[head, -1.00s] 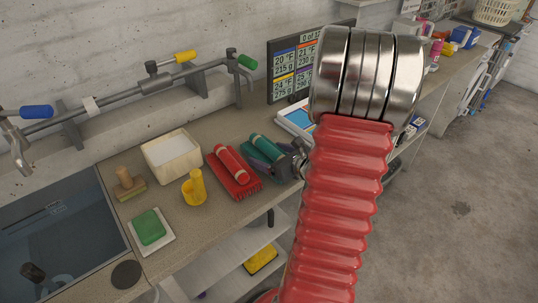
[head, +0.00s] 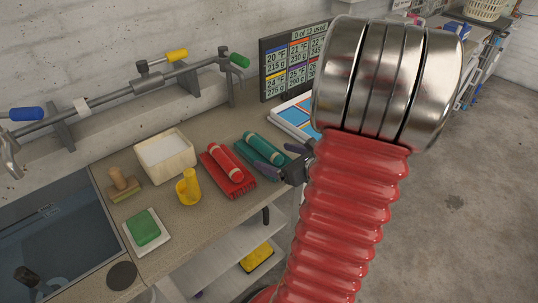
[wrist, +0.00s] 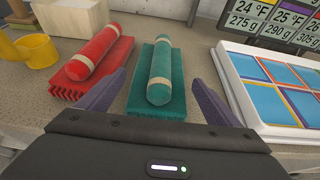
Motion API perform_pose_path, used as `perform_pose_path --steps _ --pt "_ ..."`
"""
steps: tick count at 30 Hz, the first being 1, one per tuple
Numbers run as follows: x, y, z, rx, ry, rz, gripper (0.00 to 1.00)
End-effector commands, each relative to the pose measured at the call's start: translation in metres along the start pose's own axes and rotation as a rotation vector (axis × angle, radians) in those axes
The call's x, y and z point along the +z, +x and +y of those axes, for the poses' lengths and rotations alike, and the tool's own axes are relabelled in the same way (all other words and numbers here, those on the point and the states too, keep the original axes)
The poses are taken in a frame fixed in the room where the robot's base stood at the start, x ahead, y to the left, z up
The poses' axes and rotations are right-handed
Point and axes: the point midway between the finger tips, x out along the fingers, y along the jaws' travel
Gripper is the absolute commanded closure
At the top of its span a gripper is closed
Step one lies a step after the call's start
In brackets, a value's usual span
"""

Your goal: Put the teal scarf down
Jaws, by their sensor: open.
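The teal scarf (wrist: 158,100) lies folded on the counter, with a rolled part banded in cream on top of a flat part. It also shows in the head view (head: 262,148), just right of the red scarf. My gripper (wrist: 155,95) is open, with one purple finger on each side of the scarf's near end and a visible gap on both sides. In the head view my gripper (head: 275,165) is at the counter's front edge, and my red arm hides part of the area to its right.
A similar red scarf (wrist: 95,62) lies close on the left. A white-framed tray with blue panels (wrist: 245,108) lies close on the right. A yellow cup (head: 188,187), a cream box (head: 186,173) and a sink (head: 60,240) are further left.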

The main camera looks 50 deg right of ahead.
Motion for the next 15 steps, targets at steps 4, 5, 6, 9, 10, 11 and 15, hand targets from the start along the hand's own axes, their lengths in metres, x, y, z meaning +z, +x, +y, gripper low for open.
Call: perform_pose_path --steps 4,5,6,9,10,11,15 --pt "0.0 -0.021 -0.002 -0.004 0.0 -0.001 0.14" --pt "0.0 -0.024 -0.001 -0.004 0.0 -0.001 0.14" --pt "0.0 -0.029 -0.001 -0.004 0.0 -0.001 0.14" --pt "0.0 -0.039 -0.001 -0.004 0.001 -0.001 0.14" --pt "0.0 -0.041 -0.001 -0.003 0.0 0.0 0.14" --pt "0.0 -0.043 -0.001 -0.003 0.0 0.0 0.14" --pt "0.0 -0.048 -0.001 -0.001 0.0 0.0 0.14"
